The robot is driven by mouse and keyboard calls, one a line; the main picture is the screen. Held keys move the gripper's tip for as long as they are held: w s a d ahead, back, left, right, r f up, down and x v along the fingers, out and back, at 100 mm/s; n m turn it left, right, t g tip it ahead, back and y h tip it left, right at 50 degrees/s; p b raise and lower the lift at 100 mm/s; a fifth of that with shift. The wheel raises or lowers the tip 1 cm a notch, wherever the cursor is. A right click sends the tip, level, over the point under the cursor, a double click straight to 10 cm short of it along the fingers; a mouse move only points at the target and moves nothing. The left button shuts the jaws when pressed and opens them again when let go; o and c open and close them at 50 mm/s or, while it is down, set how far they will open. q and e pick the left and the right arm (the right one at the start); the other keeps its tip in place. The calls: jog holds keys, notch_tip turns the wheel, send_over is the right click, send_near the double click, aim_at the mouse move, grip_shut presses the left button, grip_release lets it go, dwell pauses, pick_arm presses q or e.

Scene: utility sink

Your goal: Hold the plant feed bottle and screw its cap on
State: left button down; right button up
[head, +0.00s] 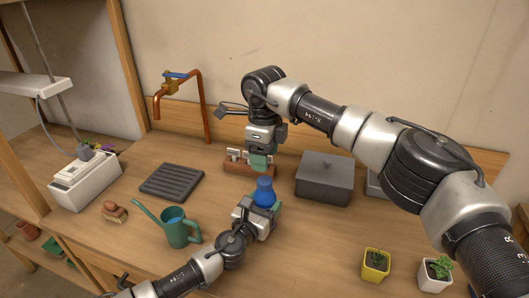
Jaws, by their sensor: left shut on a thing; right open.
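The blue plant feed bottle (264,193) stands upright in the middle of the table, its narrower top facing up. My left gripper (262,207) is shut around its lower part, which the jaws hide. My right gripper (259,156) points down, open, just behind the bottle and over a small wooden rack (236,168). Green shows at its fingertips; I cannot tell if that is finger pad or a thing on the rack. I cannot make out the cap separately.
A green watering can (178,230) stands left of my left gripper. A grey lidded box (324,178) is right of the rack. The table's front middle is clear.

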aim_at(265, 180)
jog(key=n, duration=0.5)
jog(key=shift+r, duration=0.15)
jog(key=shift+f, duration=4.05)
jog(key=shift+c, duration=0.2)
jog(key=c, duration=0.9)
jog(key=shift+c, duration=0.2)
